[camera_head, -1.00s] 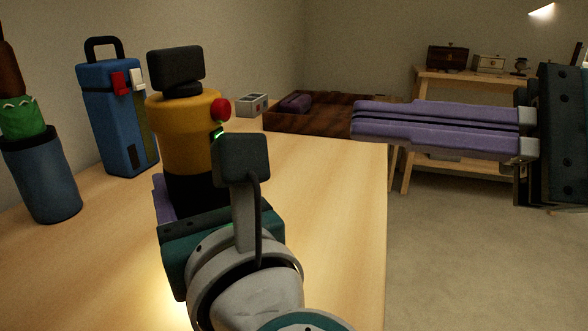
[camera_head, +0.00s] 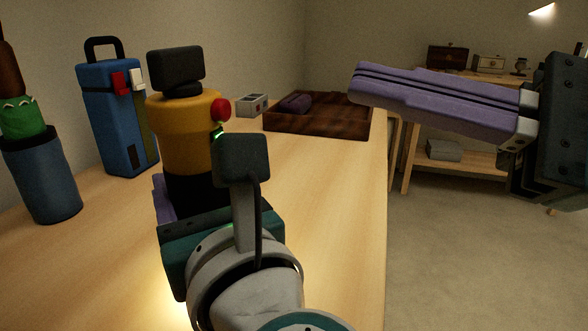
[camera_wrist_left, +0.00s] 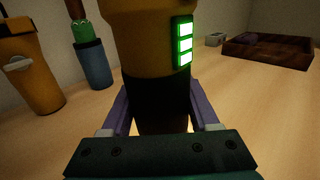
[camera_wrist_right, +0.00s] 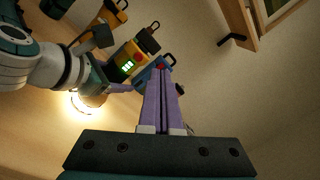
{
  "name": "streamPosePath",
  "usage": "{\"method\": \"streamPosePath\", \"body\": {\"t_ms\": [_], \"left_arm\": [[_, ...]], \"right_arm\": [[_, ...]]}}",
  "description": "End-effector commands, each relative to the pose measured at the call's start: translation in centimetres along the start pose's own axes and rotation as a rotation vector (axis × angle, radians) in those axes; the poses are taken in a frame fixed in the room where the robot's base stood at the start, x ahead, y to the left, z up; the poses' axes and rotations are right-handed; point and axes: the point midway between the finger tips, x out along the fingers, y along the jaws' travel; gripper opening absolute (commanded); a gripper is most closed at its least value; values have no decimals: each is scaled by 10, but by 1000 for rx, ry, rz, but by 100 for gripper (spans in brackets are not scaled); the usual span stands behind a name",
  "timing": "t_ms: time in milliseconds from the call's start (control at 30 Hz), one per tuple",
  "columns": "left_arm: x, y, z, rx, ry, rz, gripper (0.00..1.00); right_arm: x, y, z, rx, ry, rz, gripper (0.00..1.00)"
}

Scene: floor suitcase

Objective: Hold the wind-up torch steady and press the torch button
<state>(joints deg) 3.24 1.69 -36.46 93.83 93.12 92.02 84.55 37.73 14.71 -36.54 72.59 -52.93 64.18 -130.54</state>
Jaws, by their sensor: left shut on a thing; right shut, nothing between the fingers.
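The wind-up torch (camera_head: 180,130) has a yellow body, a black lower part and a black crank on top. It stands upright above the table, glowing onto it. Its red button (camera_head: 220,110) is on the right side, uncovered. Lit green bars show on the torch in the left wrist view (camera_wrist_left: 184,45). My left gripper (camera_wrist_left: 160,108) is shut around the black lower part; its wrist hides some of it in the head view. My right gripper (camera_head: 358,82) is shut and empty, in the air well right of the torch, fingertips pointing left towards it and apart from it.
On the wooden table, a blue case (camera_head: 112,120) and a blue cup (camera_head: 45,185) with a green figure stand left of the torch. A brown tray (camera_head: 335,125) and a small grey box (camera_head: 250,105) lie behind. A shelf (camera_head: 470,175) stands against the far wall.

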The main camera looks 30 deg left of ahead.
Motion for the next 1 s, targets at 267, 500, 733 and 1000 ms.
{"method": "streamPosePath", "body": {"t_ms": [267,500,733,1000], "left_arm": [[0,0,0,0,0,0,0],[0,0,0,0,0,0,0],[0,0,0,0,0,0,0],[0,0,0,0,0,0,0]], "right_arm": [[-6,-18,14,588,-26,-448,0],[-16,12,1,1112,9,-658,0],[-13,29,-4,1285,37,-708,0],[21,35,-4,1286,35,-709,0]]}}
